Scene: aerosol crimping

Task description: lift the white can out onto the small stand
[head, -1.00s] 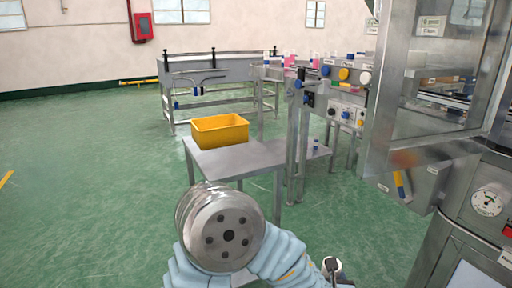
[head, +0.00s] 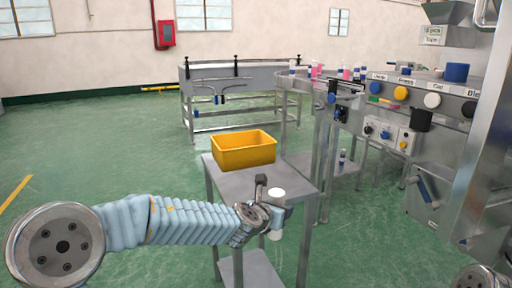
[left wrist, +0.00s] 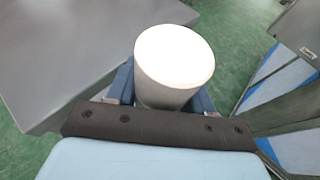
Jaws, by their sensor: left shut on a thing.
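My left gripper (head: 281,214) is shut on the white can (head: 277,194). The can stands roughly upright in the jaws, its top above the fingers and its lower part below them. In the left wrist view the can (left wrist: 174,62) sits between the two blue fingers (left wrist: 162,92), its pale round end facing the camera. The small grey metal stand (head: 225,187) is just left of and behind the can; its top (left wrist: 70,45) fills the left of the wrist view. My right gripper is not in view.
A yellow bin (head: 243,150) sits on the back of the stand's top; the front of the top is bare. The steel machine (head: 480,165) with knobs and labels stands at the right. A conveyor (head: 245,84) with bottles is behind. Open floor lies left.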

